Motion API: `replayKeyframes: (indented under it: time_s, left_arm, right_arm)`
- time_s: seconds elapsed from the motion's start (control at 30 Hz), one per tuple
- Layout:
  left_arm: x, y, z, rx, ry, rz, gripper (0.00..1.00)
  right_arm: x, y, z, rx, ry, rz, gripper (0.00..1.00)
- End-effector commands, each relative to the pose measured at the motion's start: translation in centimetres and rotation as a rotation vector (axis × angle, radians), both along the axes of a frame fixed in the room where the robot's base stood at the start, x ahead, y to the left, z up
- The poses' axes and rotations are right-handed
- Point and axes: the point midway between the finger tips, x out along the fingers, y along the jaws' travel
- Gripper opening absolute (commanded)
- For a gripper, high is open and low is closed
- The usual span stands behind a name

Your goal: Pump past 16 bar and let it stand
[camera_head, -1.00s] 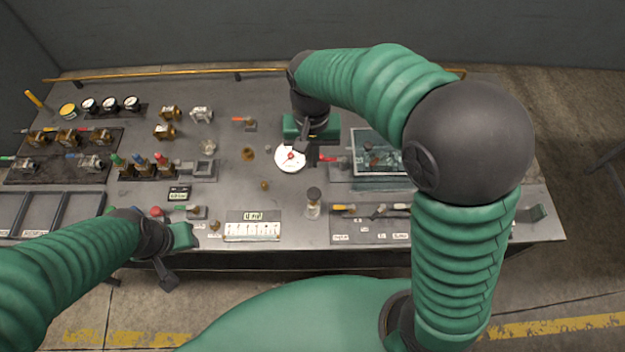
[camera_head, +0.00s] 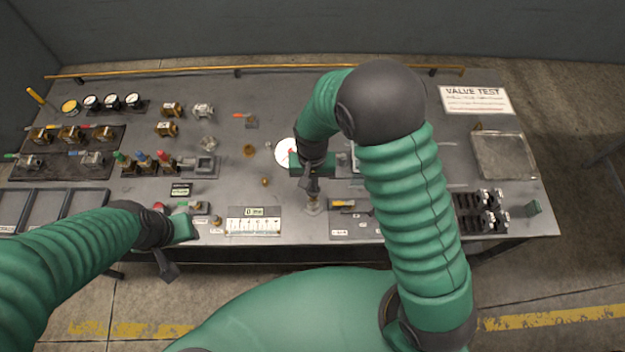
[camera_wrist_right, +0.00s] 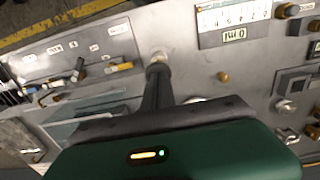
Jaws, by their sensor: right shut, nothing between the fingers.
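The small pump post (camera_head: 313,207) stands upright near the bench's front edge, and its top is hidden by my right gripper. My right gripper (camera_head: 313,190) is shut and empty, pointing down directly over the post. In the right wrist view my fingers (camera_wrist_right: 157,72) end at the pale post (camera_wrist_right: 158,57); I cannot tell whether they touch it. The white pressure dial (camera_head: 284,152) with a red mark is partly covered by my right gripper, and its reading is illegible. My left gripper (camera_head: 167,270) hangs at the front edge, away from the pump; its jaw state is unclear.
A scale panel (camera_head: 253,226) with a display reading 0 ml (camera_wrist_right: 235,34) lies left of the post. Brass fittings and valves fill the left. A VALVE TEST sign (camera_head: 475,99) and a tray (camera_head: 504,156) are at right.

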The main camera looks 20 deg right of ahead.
Motion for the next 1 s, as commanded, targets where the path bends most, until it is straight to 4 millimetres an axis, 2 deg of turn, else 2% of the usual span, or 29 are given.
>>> replayKeyframes:
  time_s: [0.33, 0.6, 1.0]
  left_arm:
    - [0.0, 0.0, -0.2, 0.000, 0.000, 0.000, 0.36]
    - [0.0, 0.0, -2.5, 0.000, 0.000, 0.000, 0.36]
    - [0.0, 0.0, -1.8, 0.000, 0.000, 0.000, 0.36]
  right_arm:
    - [0.0, 0.0, -0.3, 0.000, 0.000, 0.000, 0.00]
    - [0.1, 0.0, -4.0, 0.000, 0.001, 0.000, 0.00]
    - [-0.2, 0.0, -3.5, 0.001, 0.009, 0.001, 0.00]
